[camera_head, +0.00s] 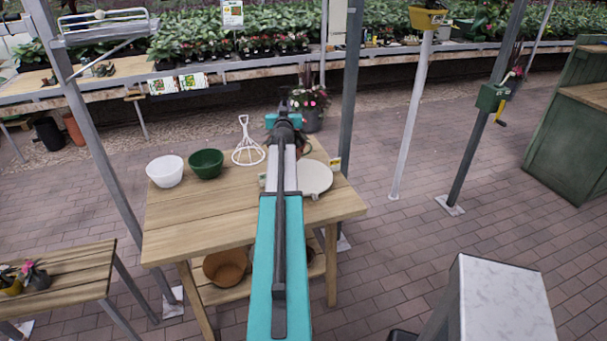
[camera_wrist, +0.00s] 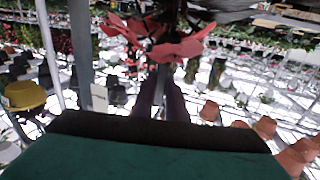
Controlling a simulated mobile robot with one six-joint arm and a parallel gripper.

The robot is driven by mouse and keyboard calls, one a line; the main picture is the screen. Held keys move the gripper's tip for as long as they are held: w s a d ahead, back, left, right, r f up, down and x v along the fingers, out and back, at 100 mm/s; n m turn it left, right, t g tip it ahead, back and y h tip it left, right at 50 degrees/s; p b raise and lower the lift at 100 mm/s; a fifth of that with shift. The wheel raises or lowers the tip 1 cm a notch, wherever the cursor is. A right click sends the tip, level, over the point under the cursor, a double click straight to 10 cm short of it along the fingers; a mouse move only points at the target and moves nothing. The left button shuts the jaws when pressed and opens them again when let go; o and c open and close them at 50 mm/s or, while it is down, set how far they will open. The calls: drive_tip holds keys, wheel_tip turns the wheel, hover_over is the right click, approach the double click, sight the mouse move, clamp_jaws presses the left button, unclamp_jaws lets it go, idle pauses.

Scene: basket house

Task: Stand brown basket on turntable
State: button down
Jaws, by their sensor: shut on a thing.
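The turntable (camera_head: 316,178) is a pale round disc on the right part of the wooden table, partly hidden by my arm. A brown rounded piece, seemingly the brown basket (camera_head: 304,146), shows just beyond the turntable, right beside my wrist; my arm hides most of it. My gripper (camera_head: 284,112) reaches out over the table's far edge, and its fingertips are hard to see there. In the wrist view my dark fingers (camera_wrist: 162,98) are close together, with red leaves or petals (camera_wrist: 160,42) just beyond them. The grip point on the basket is hidden.
A brown bowl (camera_head: 227,267) is on the lower shelf. A flower pot (camera_head: 312,119) stands behind. Grey posts flank the table.

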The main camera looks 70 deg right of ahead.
drive_tip(key=g+p, duration=0.1)
drive_tip(key=g, duration=0.1)
hover_over(304, 139)
drive_tip(key=shift+r+m+h, duration=0.3)
drive_tip(key=shift+r+m, duration=0.05)
drive_tip(key=shift+m, duration=0.05)
drive_tip(key=shift+f, duration=0.15)
drive_tip(key=shift+f+b, duration=2.9)
drive_tip(key=shift+f, duration=0.1)
drive_tip(key=shift+f, duration=0.15)
drive_tip(key=shift+f+b, duration=1.6)
drive_tip(key=shift+f, duration=0.1)
drive_tip(key=shift+f, duration=0.1)
drive_tip(key=c, duration=2)
unclamp_jaws()
drive_tip(key=shift+f, duration=0.15)
drive_tip(key=shift+o, duration=1.2)
drive_tip(key=shift+a, duration=0.1)
